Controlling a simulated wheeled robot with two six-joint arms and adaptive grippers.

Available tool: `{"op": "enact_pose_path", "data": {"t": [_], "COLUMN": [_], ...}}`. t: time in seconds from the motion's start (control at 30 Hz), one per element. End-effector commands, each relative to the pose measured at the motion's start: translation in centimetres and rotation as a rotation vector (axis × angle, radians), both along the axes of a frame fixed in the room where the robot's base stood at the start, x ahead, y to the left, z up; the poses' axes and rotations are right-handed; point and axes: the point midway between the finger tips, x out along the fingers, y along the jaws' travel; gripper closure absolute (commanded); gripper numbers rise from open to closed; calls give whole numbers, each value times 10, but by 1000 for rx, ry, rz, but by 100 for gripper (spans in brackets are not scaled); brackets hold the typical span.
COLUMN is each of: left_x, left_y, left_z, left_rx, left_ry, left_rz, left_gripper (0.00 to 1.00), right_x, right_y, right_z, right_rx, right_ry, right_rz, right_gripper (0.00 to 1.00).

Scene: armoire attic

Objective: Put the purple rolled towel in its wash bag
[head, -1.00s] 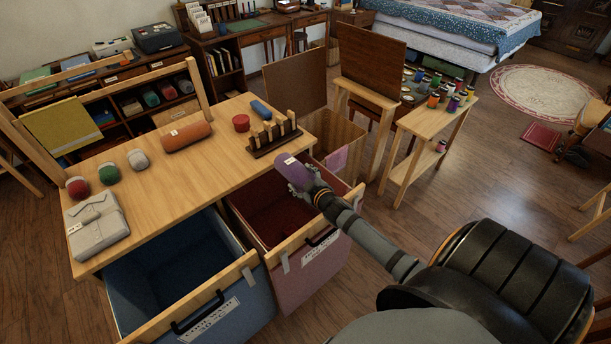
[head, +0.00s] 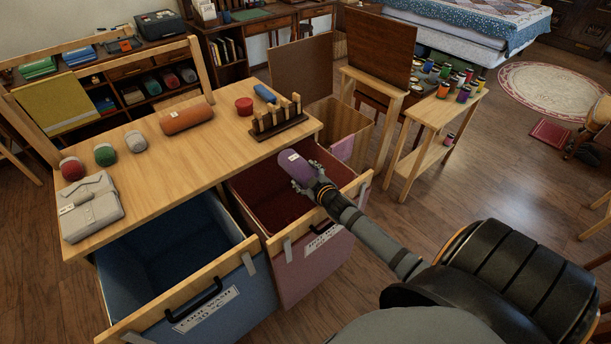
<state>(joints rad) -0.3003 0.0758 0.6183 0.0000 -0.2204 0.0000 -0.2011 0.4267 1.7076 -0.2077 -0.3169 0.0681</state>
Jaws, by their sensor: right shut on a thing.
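The purple rolled towel (head: 294,166) is in my right gripper (head: 304,180), which is shut on it. It has a small white label and hangs above the opening of the red-lined bag (head: 250,190), a pull-out bag with a wooden front rail, black handle and white label. A blue-lined bag (head: 165,255) of the same kind is pulled out to its left. My left gripper is not in view.
The wooden table top (head: 165,165) behind the bags holds an orange roll (head: 187,119), a grey folded garment (head: 90,208), several small balls and a peg rack (head: 278,120). A wooden stand (head: 435,115) with colourful spools is at the right.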

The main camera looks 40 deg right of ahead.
Motion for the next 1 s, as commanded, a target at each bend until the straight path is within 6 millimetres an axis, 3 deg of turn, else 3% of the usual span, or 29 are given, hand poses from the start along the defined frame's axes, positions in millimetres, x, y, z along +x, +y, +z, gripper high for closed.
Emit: {"op": "enact_pose_path", "data": {"t": [0.03,0.23,0.63,1.0], "left_x": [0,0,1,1], "left_y": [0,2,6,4], "left_z": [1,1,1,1], "left_rx": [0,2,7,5], "left_ry": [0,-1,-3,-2], "left_rz": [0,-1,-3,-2], "left_gripper": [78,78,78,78], "right_x": [0,0,-5,-83], "right_y": [0,0,0,12], "right_z": [1,1,2,27], "right_rx": [0,0,-4,-8], "right_ry": [-1,-1,1,5], "right_rz": [1,1,1,7], "right_gripper": [30,5,5,5]}}
